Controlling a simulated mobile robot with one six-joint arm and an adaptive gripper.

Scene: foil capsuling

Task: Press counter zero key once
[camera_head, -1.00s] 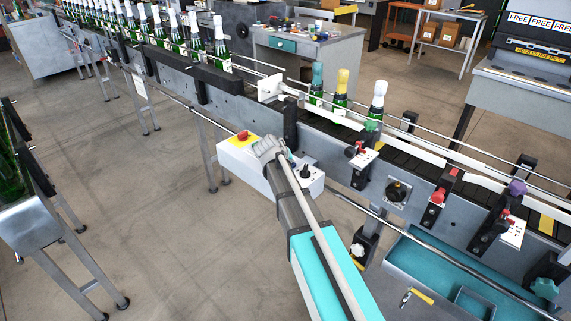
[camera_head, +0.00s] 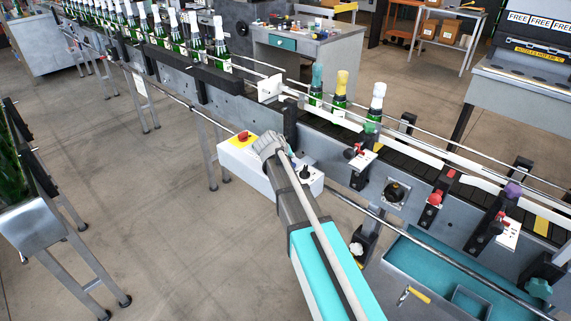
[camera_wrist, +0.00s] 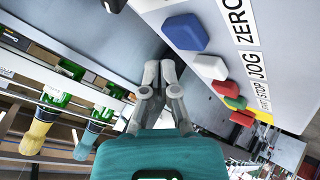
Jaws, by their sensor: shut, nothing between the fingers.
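The counter zero key is a blue block (camera_wrist: 185,32) beside the "ZERO" label (camera_wrist: 238,20) on a pale control panel in the wrist view. My gripper (camera_wrist: 158,72) is shut and empty, its fingertips to the left of and below the blue key in the picture. The tips look apart from the key, but the depth between them is hard to judge. In the head view the white control box (camera_head: 238,160) stands at the conveyor's near side. My arm reaches over it and hides part of its top and the keys.
A white key (camera_wrist: 210,67) by "JOG", a red key (camera_wrist: 225,88) by "STOP" and a green key (camera_wrist: 235,102) sit close together along the panel. A red emergency button (camera_head: 243,136) on yellow tops the box. Several foil-topped bottles (camera_head: 340,88) stand on the conveyor behind.

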